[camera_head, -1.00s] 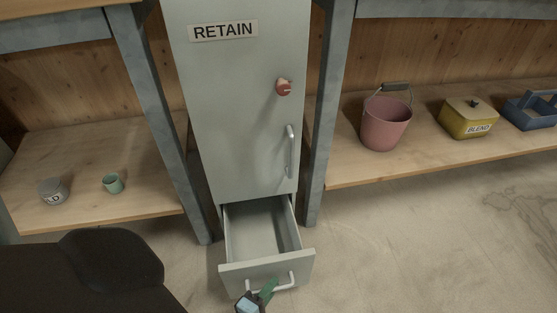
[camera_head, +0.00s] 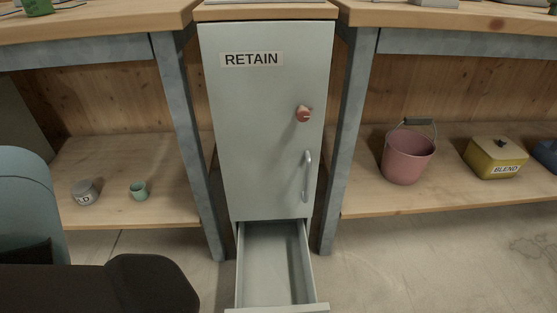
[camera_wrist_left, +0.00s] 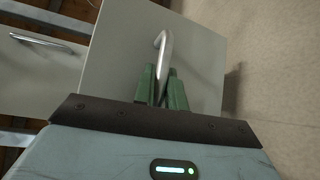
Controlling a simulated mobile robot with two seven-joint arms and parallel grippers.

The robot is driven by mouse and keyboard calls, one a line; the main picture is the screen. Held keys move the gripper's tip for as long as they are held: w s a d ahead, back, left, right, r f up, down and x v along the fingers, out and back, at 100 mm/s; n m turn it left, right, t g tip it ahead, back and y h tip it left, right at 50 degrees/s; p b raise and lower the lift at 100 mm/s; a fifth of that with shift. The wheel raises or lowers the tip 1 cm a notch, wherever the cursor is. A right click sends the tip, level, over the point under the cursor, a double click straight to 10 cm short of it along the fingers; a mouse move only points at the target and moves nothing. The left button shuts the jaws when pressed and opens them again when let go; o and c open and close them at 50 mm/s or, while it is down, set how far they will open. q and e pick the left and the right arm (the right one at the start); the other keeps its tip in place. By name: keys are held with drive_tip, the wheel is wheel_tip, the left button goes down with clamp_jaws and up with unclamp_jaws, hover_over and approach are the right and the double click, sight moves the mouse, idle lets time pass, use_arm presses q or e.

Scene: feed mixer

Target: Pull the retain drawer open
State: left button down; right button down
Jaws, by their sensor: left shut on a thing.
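The retain cabinet (camera_head: 255,125) is a tall grey cabinet with a RETAIN label. Its bottom drawer (camera_head: 272,262) is pulled out, and its inside looks empty. The drawer front reaches the bottom edge of the head view, so its handle is cut off there. In the left wrist view my left gripper (camera_wrist_left: 161,88) has its green fingers shut on the metal drawer handle (camera_wrist_left: 163,50), against the drawer front (camera_wrist_left: 195,65). My right gripper is not in view.
The cabinet door has a red knob (camera_head: 304,114) and a handle (camera_head: 307,175). On the right shelf are a pink bucket (camera_head: 408,158) and a yellow BLEND box (camera_head: 495,158). On the left shelf are a grey tin (camera_head: 85,193) and a green cup (camera_head: 139,190).

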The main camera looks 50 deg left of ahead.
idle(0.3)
use_arm(q)
drive_tip(key=c, duration=1.7)
unclamp_jaws()
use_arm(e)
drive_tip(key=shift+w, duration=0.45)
use_arm(q)
drive_tip(key=shift+s, duration=0.1)
